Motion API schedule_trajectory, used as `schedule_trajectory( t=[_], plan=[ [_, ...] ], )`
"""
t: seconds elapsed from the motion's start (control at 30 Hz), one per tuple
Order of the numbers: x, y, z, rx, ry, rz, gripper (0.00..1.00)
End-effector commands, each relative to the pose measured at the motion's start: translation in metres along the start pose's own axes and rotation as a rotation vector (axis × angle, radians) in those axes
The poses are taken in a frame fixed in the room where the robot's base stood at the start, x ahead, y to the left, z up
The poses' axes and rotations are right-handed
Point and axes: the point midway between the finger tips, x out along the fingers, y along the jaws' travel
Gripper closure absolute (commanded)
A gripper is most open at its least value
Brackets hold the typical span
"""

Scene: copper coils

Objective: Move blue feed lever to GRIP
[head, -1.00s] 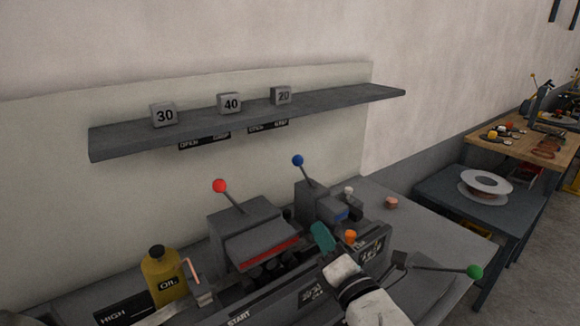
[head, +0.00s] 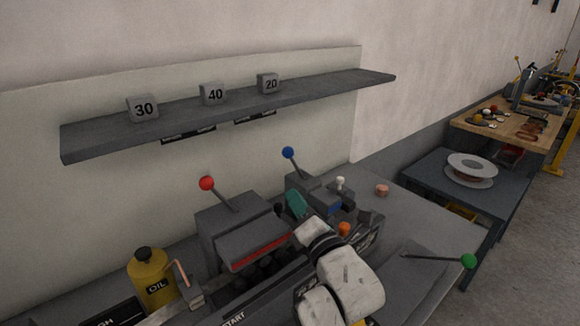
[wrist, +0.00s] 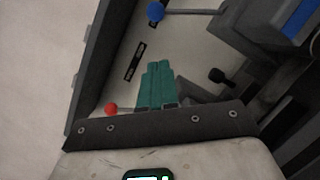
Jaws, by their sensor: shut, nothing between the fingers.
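The blue feed lever (head: 288,153) has a blue ball on a thin rod. It leans up and to the left from a grey block behind my gripper in the head view. In the wrist view its ball (wrist: 156,12) is at the top, with the rod running right. My gripper (head: 294,203) has teal fingers. In the wrist view the fingers (wrist: 158,68) lie together, empty, and point toward the lever with a gap between. The GRIP label cannot be read; dark label plates (head: 254,117) sit under the shelf, partly hidden by its edge.
A red-ball lever (head: 207,183) stands left of my gripper. A green-ball lever (head: 468,261) reaches out at right. A yellow oil can (head: 151,277) stands at left. The grey shelf (head: 330,93) with number blocks overhangs the machine. Bench space at right holds a small copper piece (head: 382,190).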

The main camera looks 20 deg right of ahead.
Motion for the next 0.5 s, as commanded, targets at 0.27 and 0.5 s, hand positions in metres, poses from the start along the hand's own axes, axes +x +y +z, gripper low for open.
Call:
schedule_trajectory(
  t=[0.27,0.5],
  plan=[
    [0.056,0.003,0.001,0.001,0.000,0.001,1.00],
    [0.078,0.001,0.024,0.001,-0.001,-0.001,1.00]
  ],
)
